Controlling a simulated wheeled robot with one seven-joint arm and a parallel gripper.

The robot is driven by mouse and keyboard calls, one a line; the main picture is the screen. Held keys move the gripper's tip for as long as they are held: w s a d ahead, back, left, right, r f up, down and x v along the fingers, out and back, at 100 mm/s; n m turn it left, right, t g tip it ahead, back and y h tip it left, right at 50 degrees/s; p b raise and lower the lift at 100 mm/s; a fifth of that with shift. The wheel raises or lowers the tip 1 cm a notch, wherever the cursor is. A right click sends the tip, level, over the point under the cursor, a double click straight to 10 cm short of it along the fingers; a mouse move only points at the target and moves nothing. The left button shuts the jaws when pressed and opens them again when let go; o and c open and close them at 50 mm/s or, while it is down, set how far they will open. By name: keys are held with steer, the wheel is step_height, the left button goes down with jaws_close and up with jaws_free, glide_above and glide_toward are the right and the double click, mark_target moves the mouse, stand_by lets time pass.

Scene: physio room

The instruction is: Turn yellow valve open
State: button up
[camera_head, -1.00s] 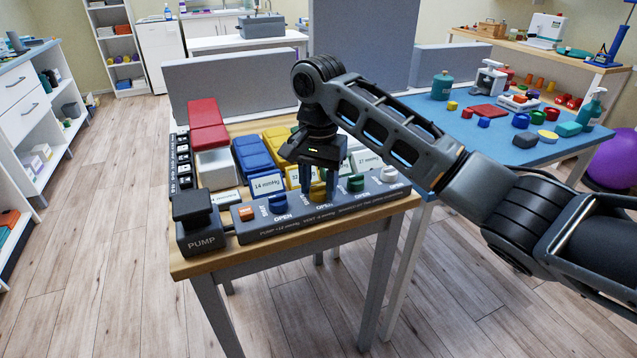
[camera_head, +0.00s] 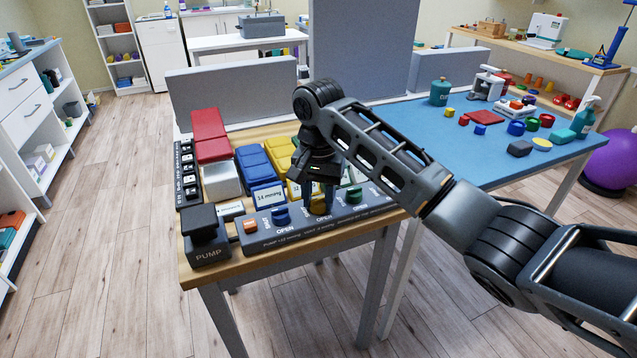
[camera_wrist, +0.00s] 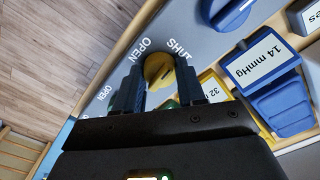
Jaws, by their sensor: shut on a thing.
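The yellow valve (camera_wrist: 158,71) is a round knob between the two fingers of my gripper (camera_wrist: 160,78) in the wrist view. The fingers are shut on it from both sides. The word OPEN is printed to its upper left and SHUT to its upper right. In the head view my gripper (camera_head: 318,207) points down at the grey valve panel (camera_head: 320,228) and hides most of the yellow valve. I cannot tell exactly where the knob points. The blue valve (camera_head: 280,216) is left of my gripper and the green valve (camera_head: 354,195) right of it.
The black PUMP block (camera_head: 205,236) and an orange button (camera_head: 250,226) stand at the panel's left. Blue cuffs (camera_head: 256,165) and red ones (camera_head: 210,135) lie behind. A grey partition (camera_head: 235,90) rises at the back. The blue table (camera_head: 470,160) is to the right.

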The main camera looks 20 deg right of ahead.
steer(key=shift+r+n+p, duration=0.25)
steer(key=shift+n+p, duration=1.05)
steer(key=shift+p, duration=1.25)
steer(key=n+p, duration=0.3)
steer(key=n, duration=0.1)
steer(key=shift+f, duration=0.1)
steer(key=n+p, duration=0.2)
steer(key=n, duration=0.3)
steer(key=n+p, duration=0.1)
steer(key=n, duration=0.3)
steer(key=shift+f+n, duration=0.1)
steer(key=shift+n, duration=0.2)
steer(key=o, duration=1.1)
steer(key=shift+c, duration=0.2)
